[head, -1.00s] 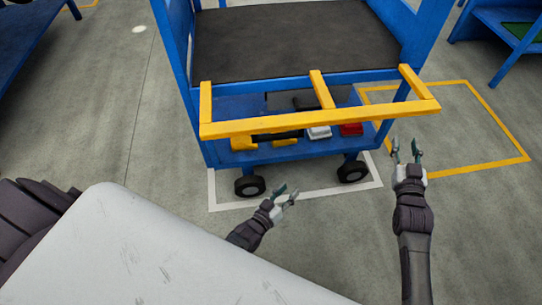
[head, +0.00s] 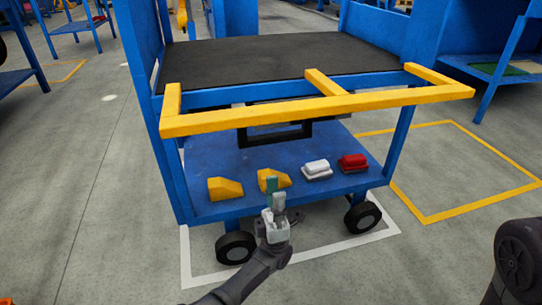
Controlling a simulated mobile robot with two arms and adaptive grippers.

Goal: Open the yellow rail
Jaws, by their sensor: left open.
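The yellow rail (head: 318,109) runs across the front of a blue cart (head: 176,185), just below the level of its dark top. It sticks out toward me on short yellow arms at its left end, middle and right end. My left gripper (head: 275,194) is below the rail, in front of the lower shelf edge, pointing up. It is open, with its fingers seen nearly edge-on, and nothing shows between them. It appears apart from the rail. My right gripper is out of view; only a dark part of my right arm shows at the lower right.
On the lower shelf are two yellow blocks (head: 225,188), a white item (head: 317,169), a red item (head: 354,162) and a black frame (head: 275,136). The cart has black wheels (head: 236,248). Other blue benches stand farther back. The floor at left is clear.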

